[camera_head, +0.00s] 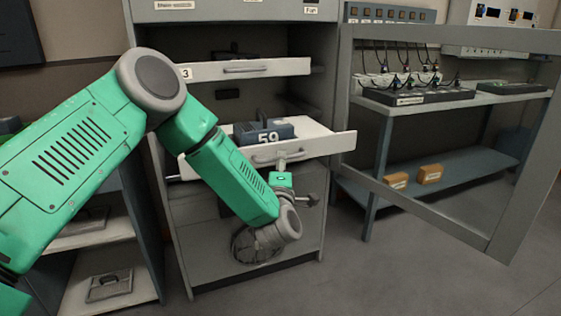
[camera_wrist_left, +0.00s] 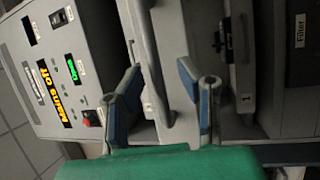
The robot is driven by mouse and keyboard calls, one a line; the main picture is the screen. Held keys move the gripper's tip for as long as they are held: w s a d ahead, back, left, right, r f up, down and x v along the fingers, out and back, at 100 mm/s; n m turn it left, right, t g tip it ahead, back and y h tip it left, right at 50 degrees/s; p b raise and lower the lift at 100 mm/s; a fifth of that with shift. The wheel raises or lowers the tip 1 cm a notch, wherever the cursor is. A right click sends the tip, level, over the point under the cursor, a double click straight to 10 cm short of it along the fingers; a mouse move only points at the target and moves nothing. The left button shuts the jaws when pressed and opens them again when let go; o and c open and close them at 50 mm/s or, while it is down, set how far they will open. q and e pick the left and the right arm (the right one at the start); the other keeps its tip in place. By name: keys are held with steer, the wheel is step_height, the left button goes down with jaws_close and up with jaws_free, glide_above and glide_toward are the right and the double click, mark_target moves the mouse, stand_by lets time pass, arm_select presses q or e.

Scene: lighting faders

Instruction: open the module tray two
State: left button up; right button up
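The middle module tray (camera_head: 325,145) is pulled out of the grey cabinet, its front sticking out well past the cabinet face. It carries a blue-grey module (camera_head: 268,132) marked 59. The tray's bar handle (camera_head: 270,156) is on its front. My left gripper (camera_head: 283,163) is just below and at that handle, mostly small in the head view. In the left wrist view, the fingers (camera_wrist_left: 162,98) stand apart, with the pale tray front (camera_wrist_left: 158,60) showing between and beyond them. Whether they touch it I cannot tell. My right gripper is out of view.
A tray marked 3 (camera_head: 250,69) sits above, slightly out. A tray marked 1 (camera_wrist_left: 244,98) shows in the left wrist view, as does a control panel (camera_wrist_left: 62,80) with a red button. An open framed door (camera_head: 430,205) stands right of the cabinet, before a workbench (camera_head: 470,97).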

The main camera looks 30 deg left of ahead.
arm_select(q)
steer(key=v, duration=0.9)
steer(key=shift+s+f, duration=0.2)
steer(key=shift+s, duration=0.15)
steer(key=s+d+f+m+g+h+p, duration=0.2)
steer(key=s+d+f+m+g+h, duration=0.1)
steer(key=s+f+m+h, duration=0.25)
steer(key=s+d+f+m+g+h+p, duration=0.25)
steer(key=s+f+m, duration=0.25)
steer(key=f+m, duration=0.3)
steer(key=s+a+f+m+g+p, duration=0.1)
steer(key=s+f+m+g, duration=0.1)
steer(key=s, duration=0.6)
steer(key=s+a+f+m+g+p, duration=0.1)
steer(key=s+a+f+m+g, duration=0.1)
steer(key=s, duration=0.7)
steer(key=s+a+f+m+g+h+p, duration=0.1)
steer(key=s+f+m+g, duration=0.2)
steer(key=s+m+g, duration=0.2)
steer(key=s+g, duration=0.2)
steer(key=s, duration=0.2)
steer(key=shift+a+f+g, duration=0.25)
steer(key=shift+f+g, duration=0.1)
steer(key=shift+f, duration=0.05)
